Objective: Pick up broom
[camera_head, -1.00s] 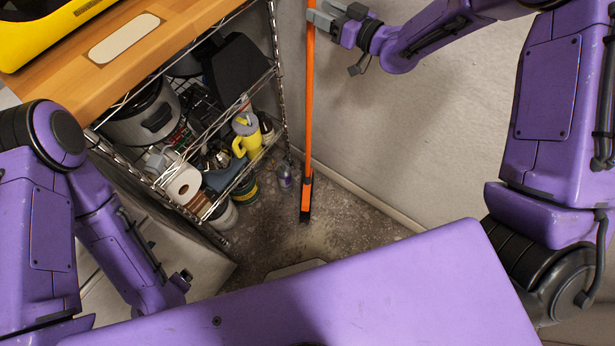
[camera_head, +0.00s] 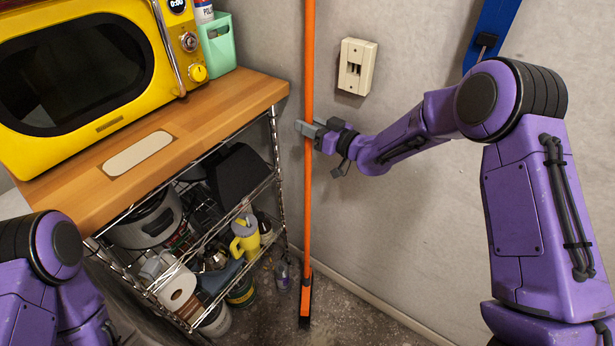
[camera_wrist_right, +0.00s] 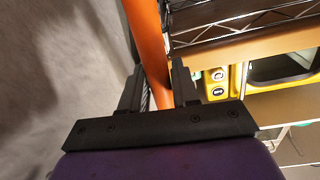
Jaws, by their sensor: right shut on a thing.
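The broom (camera_head: 308,215) has a long orange handle and stands upright in the corner by the wall, its dark lower end (camera_head: 305,307) at the floor. Its top runs out of the head view. My right gripper (camera_head: 308,130) is shut on the handle at about the height of the wooden counter. In the right wrist view the orange handle (camera_wrist_right: 149,45) passes between the two dark fingers of the gripper (camera_wrist_right: 158,88). My left arm shows at the lower left of the head view, but its gripper is out of view.
A wire shelf rack (camera_head: 232,215) with a wooden top (camera_head: 215,105) stands close left of the broom. It holds a yellow microwave (camera_head: 90,85), a green holder (camera_head: 217,45) and several kitchen items.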

